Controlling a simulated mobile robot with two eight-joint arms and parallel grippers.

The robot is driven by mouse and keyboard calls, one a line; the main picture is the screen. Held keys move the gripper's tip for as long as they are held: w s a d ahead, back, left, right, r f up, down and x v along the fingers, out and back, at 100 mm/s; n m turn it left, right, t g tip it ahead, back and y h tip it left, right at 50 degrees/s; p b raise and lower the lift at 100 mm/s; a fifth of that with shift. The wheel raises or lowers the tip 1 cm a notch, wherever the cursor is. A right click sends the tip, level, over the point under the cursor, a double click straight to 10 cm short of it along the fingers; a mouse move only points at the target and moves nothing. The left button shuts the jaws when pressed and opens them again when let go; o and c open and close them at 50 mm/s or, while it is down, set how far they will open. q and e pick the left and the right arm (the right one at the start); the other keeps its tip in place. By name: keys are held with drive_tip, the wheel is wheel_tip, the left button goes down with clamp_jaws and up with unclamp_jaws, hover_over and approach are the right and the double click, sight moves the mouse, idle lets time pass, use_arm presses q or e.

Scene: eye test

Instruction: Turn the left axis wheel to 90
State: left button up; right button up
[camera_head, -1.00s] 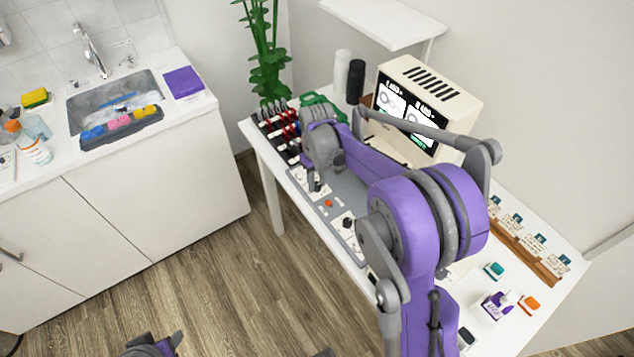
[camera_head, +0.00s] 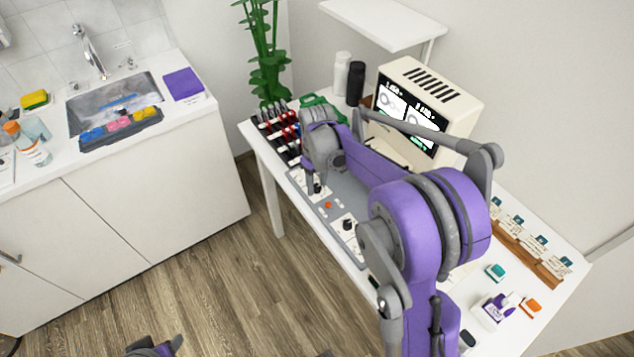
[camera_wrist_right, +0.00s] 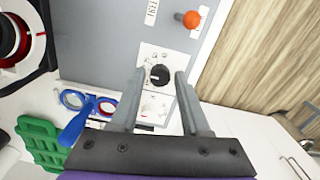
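A round black wheel (camera_wrist_right: 160,75) on a white plate sits between the fingertips of my right gripper (camera_wrist_right: 160,73) in the right wrist view. The fingers are apart, with a visible gap on each side of the wheel. In the head view my right gripper (camera_head: 314,184) is low over the left end of the grey control panel (camera_head: 345,192) and largely covers this wheel. A second black wheel (camera_head: 348,224) sits on another white plate further right. The cream display unit (camera_head: 450,100) has a lit screen with small figures I cannot read surely.
An orange knob (camera_head: 328,205) stands between the two plates. Red and blue rimmed lenses (camera_wrist_right: 88,102) and a green tray (camera_wrist_right: 42,143) lie near my right gripper. A green plant (camera_head: 268,75) stands behind the desk's left end. Open floor separates desk and sink counter (camera_head: 205,103).

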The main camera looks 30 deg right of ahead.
sight(317, 187)
drive_tip(key=shift+o, duration=0.8)
wheel_tip(317, 187, up, 11)
drive_tip(key=shift+p, duration=0.35)
drive_tip(key=shift+f, duration=0.1)
